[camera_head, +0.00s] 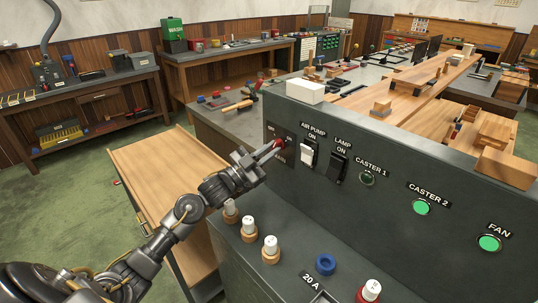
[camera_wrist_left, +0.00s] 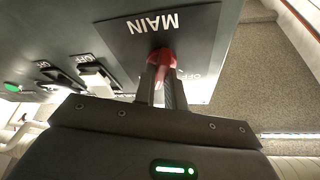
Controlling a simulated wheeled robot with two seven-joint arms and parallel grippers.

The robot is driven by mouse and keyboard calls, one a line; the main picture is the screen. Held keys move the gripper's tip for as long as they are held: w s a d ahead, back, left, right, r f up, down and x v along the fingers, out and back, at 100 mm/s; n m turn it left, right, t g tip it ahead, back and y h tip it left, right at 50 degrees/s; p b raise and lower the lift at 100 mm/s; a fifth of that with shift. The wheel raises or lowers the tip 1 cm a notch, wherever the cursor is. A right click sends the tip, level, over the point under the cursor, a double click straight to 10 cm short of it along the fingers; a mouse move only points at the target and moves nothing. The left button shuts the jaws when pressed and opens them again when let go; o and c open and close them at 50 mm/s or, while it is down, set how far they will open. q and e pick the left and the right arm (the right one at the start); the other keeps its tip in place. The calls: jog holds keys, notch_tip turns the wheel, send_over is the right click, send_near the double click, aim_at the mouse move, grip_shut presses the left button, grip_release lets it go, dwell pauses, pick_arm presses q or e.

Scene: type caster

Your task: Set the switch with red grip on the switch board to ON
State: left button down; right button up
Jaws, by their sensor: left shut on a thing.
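The switch board (camera_head: 330,210) is a dark grey panel on a console. Its main switch has a red grip (camera_head: 276,144), which sticks out from a dark plate near the board's left end. In the left wrist view the plate (camera_wrist_left: 200,50) reads MAIN upside down, with an OFF mark beside the grip. My left gripper (camera_head: 261,155) is shut on the red grip (camera_wrist_left: 162,57); its two fingers (camera_wrist_left: 161,82) hold it from both sides and hide part of it. I cannot tell the lever's setting. My right gripper is not in view.
An AIR PUMP switch (camera_head: 308,156) and a LAMP switch (camera_head: 338,168) sit right of the main switch. Further right, CASTER 2 (camera_head: 422,207) and FAN (camera_head: 489,242) lights glow green. White-topped fuses (camera_head: 271,249) stand on the ledge below. A white box (camera_head: 306,90) sits on top.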

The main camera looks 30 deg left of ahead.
pick_arm(q)
jog(key=shift+a+m+g+h+b, duration=0.1)
jog(key=shift+m+g+h+b, duration=0.35)
jog(key=shift+m, duration=0.95)
jog(key=shift+m+g+h+b, duration=0.25)
jog(key=shift+m+g+b, duration=0.25)
jog(key=shift+m, duration=0.9)
jog(key=shift+g, duration=0.25)
jog(key=c, duration=1.5)
grip_release()
jog(key=shift+o, duration=0.2)
jog(key=b+v, duration=0.3)
jog(key=v, duration=0.7)
jog(key=shift+s+a+f, duration=0.2)
jog(key=shift+s+a, duration=0.05)
jog(key=shift+a, duration=0.05)
